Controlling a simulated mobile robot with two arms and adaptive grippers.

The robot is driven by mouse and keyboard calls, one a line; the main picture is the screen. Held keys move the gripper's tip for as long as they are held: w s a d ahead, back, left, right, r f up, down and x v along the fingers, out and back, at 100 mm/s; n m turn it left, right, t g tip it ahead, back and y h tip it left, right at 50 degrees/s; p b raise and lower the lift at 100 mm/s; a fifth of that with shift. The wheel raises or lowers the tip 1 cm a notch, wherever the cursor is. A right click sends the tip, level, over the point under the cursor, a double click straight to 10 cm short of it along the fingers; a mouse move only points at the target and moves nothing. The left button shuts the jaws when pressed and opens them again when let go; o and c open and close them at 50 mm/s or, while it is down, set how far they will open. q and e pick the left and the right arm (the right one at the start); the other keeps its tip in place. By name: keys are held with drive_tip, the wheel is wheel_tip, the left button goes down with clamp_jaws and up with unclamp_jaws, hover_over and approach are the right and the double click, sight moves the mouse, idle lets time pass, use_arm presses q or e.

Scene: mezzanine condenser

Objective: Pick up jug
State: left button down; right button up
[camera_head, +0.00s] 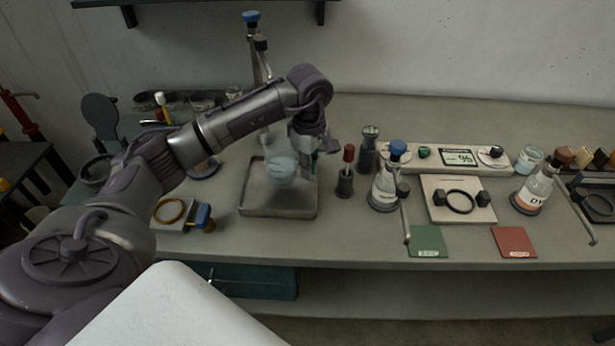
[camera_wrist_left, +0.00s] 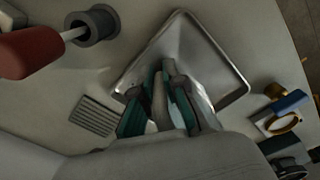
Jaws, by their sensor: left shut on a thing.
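The jug (camera_head: 281,168) is a pale blue, see-through vessel over the square metal tray (camera_head: 268,208) in the head view. My left gripper (camera_head: 303,163) reaches down at its right side and is shut on it. In the left wrist view my left gripper's green-edged fingers (camera_wrist_left: 161,92) close on a pale upright piece, which looks like the jug's handle. The fingers hide much of the jug there. The tray (camera_wrist_left: 228,78) shows behind them. I cannot tell whether the jug touches the tray floor. My right gripper is not in view.
A red-handled tool in a dark holder (camera_head: 345,172) and a blue-capped bottle (camera_head: 385,185) stand right of the tray. A blue clamp (camera_head: 204,216) lies at front left. A tall blue-topped tap (camera_head: 255,60) rises behind. The bench front between tray and green card (camera_head: 428,241) is clear.

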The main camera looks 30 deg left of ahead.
use_arm(q)
drive_tip(key=d+r+b, duration=0.1)
drive_tip(key=d+r, duration=0.2)
drive_tip(key=d, duration=0.2)
drive_tip(key=s+d+r+b, duration=0.1)
drive_tip(key=d+r+b, duration=0.1)
drive_tip(key=d, duration=0.4)
drive_tip(key=shift+d+r, duration=0.15)
drive_tip(key=shift+r, duration=0.55)
